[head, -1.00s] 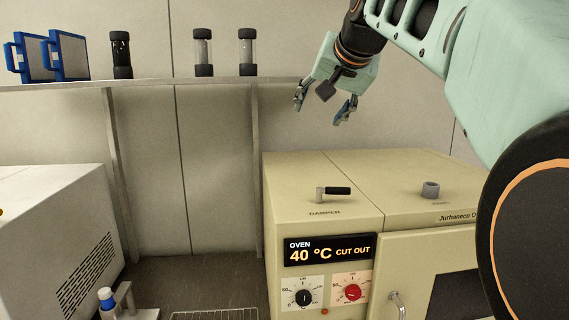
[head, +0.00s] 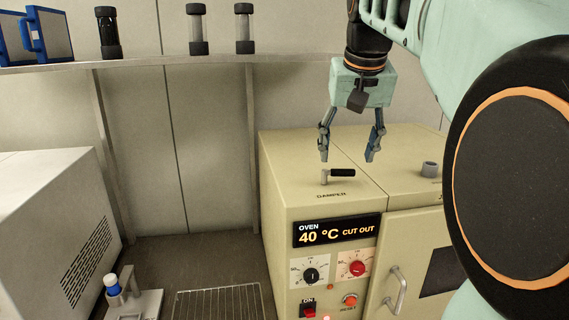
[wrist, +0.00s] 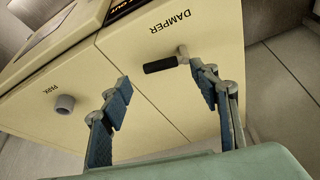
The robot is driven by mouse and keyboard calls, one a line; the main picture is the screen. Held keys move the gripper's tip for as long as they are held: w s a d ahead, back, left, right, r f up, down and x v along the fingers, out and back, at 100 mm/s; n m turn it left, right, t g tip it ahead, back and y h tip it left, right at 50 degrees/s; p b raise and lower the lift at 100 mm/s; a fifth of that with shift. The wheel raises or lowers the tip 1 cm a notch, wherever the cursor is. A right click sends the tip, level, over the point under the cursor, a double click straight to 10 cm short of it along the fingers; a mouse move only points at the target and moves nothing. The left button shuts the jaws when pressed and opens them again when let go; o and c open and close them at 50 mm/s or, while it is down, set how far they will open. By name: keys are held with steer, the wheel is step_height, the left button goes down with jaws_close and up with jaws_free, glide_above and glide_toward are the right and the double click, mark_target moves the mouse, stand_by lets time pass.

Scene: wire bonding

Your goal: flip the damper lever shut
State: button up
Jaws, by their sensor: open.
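The damper lever (head: 340,173) is on top of the cream oven (head: 290,160), behind the printed DAMPER label. It has a grey post at the left and a black handle pointing right in the head view. My gripper (head: 348,158) is open, pointing down, just above and behind the lever. In the wrist view the lever's black handle (wrist: 160,65) lies beyond the gap between my open fingers (wrist: 165,100), with its post close to the right finger in the picture. I cannot tell whether that finger touches it.
A grey round vent (head: 429,169) stands on the oven top to the right. The oven front has a display (head: 337,230), knobs and a door handle (head: 398,290). A shelf (head: 160,62) with bottles runs behind. A white cabinet (head: 50,230) stands at the left.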

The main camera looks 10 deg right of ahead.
mark_target(343, 170)
steer(key=shift+x, duration=2.1)
steer(key=shift+c, duration=0.5)
steer(key=c, duration=1.1)
